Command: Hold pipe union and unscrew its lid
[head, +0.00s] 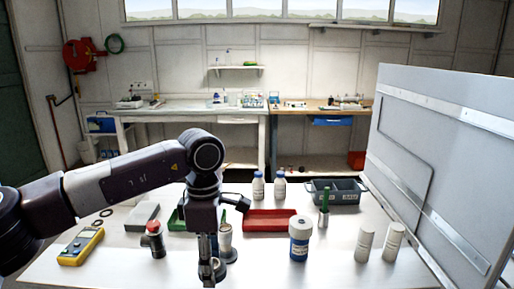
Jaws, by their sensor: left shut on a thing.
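My left gripper (211,262) points straight down at the front middle of the white table in the head view. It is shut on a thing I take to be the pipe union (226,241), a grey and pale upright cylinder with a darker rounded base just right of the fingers. The fingers and wrist hide part of it. I cannot make out its lid apart from its body. My right gripper is out of view.
A yellow meter (81,246), red tray (269,221), grey bin (335,192) and two white cylinders (364,243) surround this. A grey panel (441,150) rises at right.

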